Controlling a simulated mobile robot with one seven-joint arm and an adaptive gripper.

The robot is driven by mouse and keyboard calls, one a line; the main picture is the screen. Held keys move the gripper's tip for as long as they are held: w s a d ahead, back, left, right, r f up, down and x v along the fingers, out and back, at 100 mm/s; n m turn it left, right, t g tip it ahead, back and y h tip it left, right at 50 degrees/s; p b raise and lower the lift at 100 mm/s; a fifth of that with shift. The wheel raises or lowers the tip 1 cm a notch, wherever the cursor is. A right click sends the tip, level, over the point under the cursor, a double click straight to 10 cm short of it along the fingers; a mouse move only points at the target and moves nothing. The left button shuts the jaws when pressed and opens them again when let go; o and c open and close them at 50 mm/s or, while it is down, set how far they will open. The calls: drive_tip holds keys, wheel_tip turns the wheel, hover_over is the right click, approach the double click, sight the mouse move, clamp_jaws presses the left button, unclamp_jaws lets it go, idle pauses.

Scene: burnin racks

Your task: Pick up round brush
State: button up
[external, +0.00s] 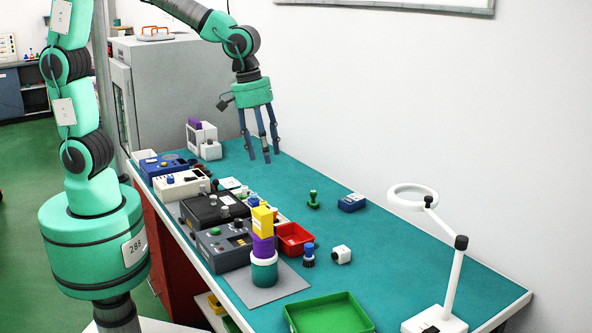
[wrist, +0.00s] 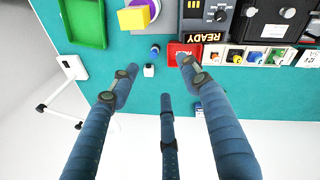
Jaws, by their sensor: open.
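A small upright piece with a blue top and a dark, bristle-like lower part (external: 308,255), which looks like the round brush, stands on the teal table just in front of the red tray. Its blue top also shows in the wrist view (wrist: 155,49), beyond the fingertips. A green knobbed piece (external: 313,199) stands farther back; I cannot tell if it is a stamp or a brush. My three-fingered gripper (external: 261,152) hangs over the back part of the table, apart from both pieces. Its fingers (wrist: 160,76) are spread, with nothing between them.
A green tray (external: 328,315) and magnifier lamp (external: 450,285) are in front. The right side has free room.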

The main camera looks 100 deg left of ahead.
drive_tip(key=w+a+f+n+g, duration=0.1)
drive_tip(key=w+f+n, duration=0.4)
drive_tip(key=w+f, duration=0.25)
drive_tip(key=n+g, duration=0.1)
drive_tip(key=n, duration=0.4)
hover_over(309, 245)
wheel_tip(309, 245, down, 10)
drive_tip(key=shift+p, duration=0.35)
drive_tip(key=shift+f+b, duration=0.5)
drive_tip(key=shift+f, duration=3.75)
drive_tip(key=shift+s+f, duration=0.1)
drive_tip(key=shift+f+b, duration=0.45)
drive_tip(key=shift+f, duration=2.05)
